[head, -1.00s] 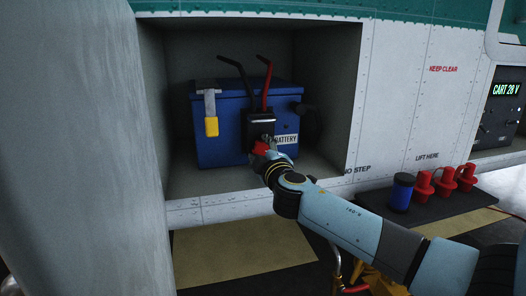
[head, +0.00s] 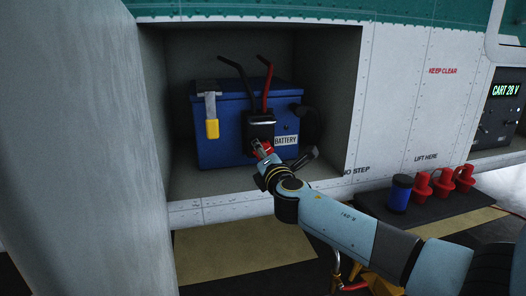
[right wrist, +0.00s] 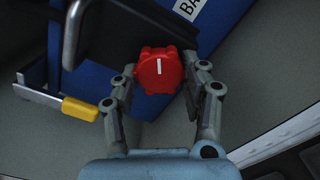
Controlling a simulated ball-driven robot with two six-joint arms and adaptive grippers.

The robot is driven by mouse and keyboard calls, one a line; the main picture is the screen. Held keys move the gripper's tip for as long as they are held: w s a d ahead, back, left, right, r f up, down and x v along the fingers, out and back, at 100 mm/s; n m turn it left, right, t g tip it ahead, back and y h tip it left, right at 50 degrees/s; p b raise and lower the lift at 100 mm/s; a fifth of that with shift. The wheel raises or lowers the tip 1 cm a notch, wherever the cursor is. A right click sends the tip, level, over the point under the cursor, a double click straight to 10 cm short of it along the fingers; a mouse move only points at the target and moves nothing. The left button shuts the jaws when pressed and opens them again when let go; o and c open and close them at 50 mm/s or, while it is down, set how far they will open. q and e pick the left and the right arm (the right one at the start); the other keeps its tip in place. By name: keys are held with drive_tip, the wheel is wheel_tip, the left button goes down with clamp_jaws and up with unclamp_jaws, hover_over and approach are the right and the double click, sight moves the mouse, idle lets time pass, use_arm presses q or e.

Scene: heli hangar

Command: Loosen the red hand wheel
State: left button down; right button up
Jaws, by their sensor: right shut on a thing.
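The red hand wheel (head: 264,146) is on the front of a black connector (head: 260,123) at the blue battery (head: 220,142). In the right wrist view the wheel (right wrist: 160,70) is lobed, with a white mark on its face pointing roughly up. My right gripper (head: 268,156) reaches it from the lower right and partly covers it in the head view. In the right wrist view its two fingers (right wrist: 159,88) are on either side of the wheel, shut on it. My left gripper is not in view.
The battery sits in an open recess with a front sill (head: 215,205). A yellow-handled latch (head: 211,127) hangs at its left front. Black and red cables rise from the connector. Red plugs (head: 443,182) and a blue can (head: 400,192) stand on a dark mat at right.

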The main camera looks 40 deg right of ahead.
drive_tip(key=n+p, duration=0.2)
drive_tip(key=n, duration=0.4)
drive_tip(key=shift+f, duration=0.1)
drive_tip(key=n+p, duration=0.1)
drive_tip(key=n, duration=0.4)
drive_tip(key=shift+s+d+f, duration=0.1)
drive_tip(key=shift+d, duration=0.05)
drive_tip(key=shift+n, duration=0.4)
drive_tip(key=o, duration=1.2)
drive_tip(key=shift+c, duration=0.2)
drive_tip(key=v, duration=1.2)
